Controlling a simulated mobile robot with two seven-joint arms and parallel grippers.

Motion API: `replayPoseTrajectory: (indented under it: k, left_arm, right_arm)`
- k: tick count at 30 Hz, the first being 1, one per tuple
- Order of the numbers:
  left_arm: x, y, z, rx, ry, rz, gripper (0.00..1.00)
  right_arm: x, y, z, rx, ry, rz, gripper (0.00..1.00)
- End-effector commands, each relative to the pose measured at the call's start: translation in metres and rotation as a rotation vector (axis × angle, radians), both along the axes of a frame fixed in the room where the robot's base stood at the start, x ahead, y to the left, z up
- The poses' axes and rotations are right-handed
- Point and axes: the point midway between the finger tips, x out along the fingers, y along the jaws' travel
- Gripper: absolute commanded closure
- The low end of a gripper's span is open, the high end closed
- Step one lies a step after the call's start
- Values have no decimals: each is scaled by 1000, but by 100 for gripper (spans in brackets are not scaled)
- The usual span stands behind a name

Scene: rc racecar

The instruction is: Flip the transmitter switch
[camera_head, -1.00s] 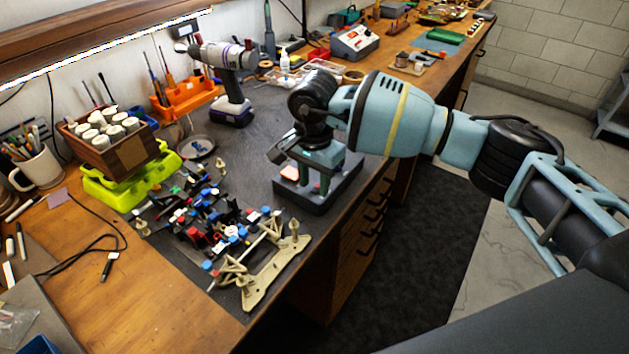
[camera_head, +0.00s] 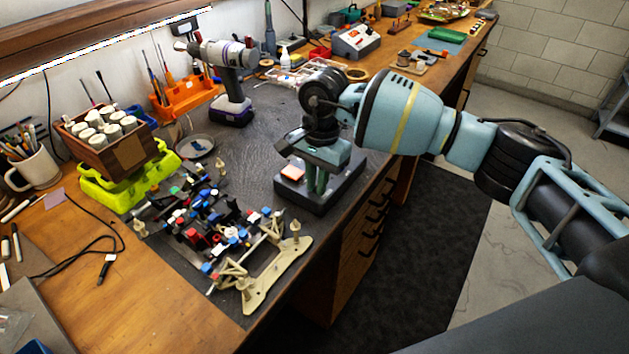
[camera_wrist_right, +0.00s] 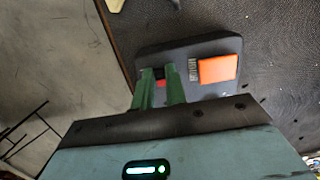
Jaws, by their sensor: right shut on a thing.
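The transmitter (camera_head: 330,195) is a dark grey box lying flat at the front edge of the bench, below my right gripper. It also shows in the right wrist view (camera_wrist_right: 225,44), with an orange square (camera_wrist_right: 218,69) and a grey ribbed patch on its top. My right gripper (camera_head: 317,186) points down with its green fingertips at the transmitter's top. In the wrist view the fingers (camera_wrist_right: 160,80) are close together around a small dark and red part, the switch (camera_wrist_right: 160,84), mostly hidden by them. My left gripper is not in view.
A car chassis with several coloured parts (camera_head: 200,225) and a beige frame (camera_head: 270,285) lie left of the transmitter. A drill (camera_head: 232,95) stands behind. A yellow-green case (camera_head: 125,190) bears a wooden box of rolls. The dark mat behind the transmitter is clear.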

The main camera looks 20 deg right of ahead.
Motion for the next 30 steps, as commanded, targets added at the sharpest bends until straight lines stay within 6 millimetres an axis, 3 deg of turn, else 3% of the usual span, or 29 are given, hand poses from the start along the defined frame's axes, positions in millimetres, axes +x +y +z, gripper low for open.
replayPoseTrajectory:
  k: [1, 7, 20, 21, 26, 30]
  left_arm:
    - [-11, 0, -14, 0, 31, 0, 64]
    - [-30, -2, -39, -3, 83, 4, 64]
    - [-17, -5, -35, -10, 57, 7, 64]
    - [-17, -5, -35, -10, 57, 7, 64]
    - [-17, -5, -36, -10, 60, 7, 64]
    - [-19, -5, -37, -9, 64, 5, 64]
  right_arm:
    - [2, -3, -11, 40, 41, -5, 100]
    - [5, -6, -10, 180, 148, -5, 100]
    - [6, -7, -2, 228, 178, 0, 100]
    - [6, -7, -2, 228, 178, 0, 85]
    - [6, -7, -2, 228, 178, 0, 65]
    - [6, -7, -1, 227, 177, 0, 65]
